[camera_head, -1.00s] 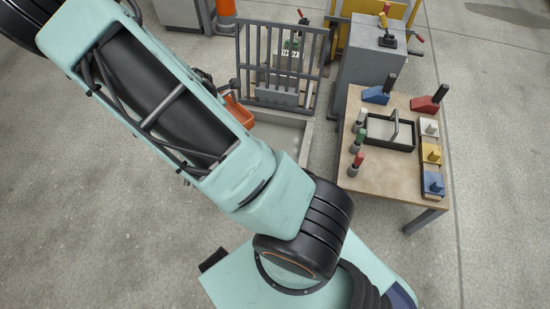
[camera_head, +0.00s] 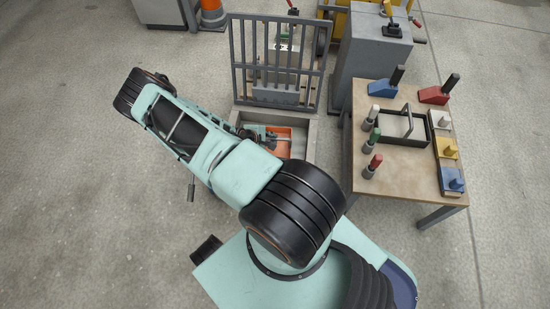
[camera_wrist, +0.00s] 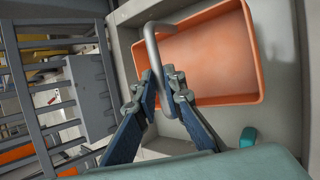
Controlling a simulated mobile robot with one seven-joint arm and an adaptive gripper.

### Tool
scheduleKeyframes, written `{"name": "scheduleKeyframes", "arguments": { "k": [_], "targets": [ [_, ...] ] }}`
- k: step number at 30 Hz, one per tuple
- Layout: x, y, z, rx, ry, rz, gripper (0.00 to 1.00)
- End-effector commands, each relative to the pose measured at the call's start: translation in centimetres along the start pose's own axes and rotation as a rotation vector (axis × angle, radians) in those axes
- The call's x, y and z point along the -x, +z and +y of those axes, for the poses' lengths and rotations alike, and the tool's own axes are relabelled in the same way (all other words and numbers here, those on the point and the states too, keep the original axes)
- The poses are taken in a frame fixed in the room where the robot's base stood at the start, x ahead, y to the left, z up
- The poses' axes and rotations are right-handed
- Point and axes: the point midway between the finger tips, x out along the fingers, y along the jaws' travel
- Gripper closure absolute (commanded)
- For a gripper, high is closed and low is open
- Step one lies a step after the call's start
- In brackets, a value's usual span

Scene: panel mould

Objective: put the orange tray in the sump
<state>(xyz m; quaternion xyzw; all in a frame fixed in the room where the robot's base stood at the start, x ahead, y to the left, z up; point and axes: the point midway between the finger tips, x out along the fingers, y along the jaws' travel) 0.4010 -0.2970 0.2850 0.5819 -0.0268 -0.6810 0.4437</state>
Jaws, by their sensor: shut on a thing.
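The orange tray (camera_head: 298,140) is within the outline of the sump (camera_head: 314,130), a pale rectangular pit in front of the barred grate. My arm hides its left part. In the wrist view the orange tray (camera_wrist: 215,55) lies at upper right, empty, with a grey loop handle (camera_wrist: 151,42). My gripper (camera_wrist: 162,82) is shut on that handle. In the head view my gripper (camera_head: 264,137) is dark and partly covered by my arm, at the tray's left. Grey sump walls surround the tray in the wrist view. I cannot tell whether the tray touches the sump floor.
The barred grate (camera_head: 278,62) stands raised behind the sump. A grey cabinet (camera_head: 372,60) is behind right. A wooden table (camera_head: 400,185) with a black caddy, coloured blocks and several handles stands right. An orange cone (camera_head: 212,14) is at the back. The left floor is clear.

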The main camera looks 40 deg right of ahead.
Motion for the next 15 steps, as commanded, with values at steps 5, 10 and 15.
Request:
{"name": "scheduleKeyframes", "arguments": {
  "k": [5,10,15],
  "targets": [
    [-2.3,1.4,-2.2,-0.052,-0.018,-0.035,1.00],
    [-4.7,0.7,-4.2,-0.062,-0.023,-0.041,1.00],
    [-6.8,-0.2,-5.7,-0.061,-0.022,-0.039,1.00]
  ]
}}
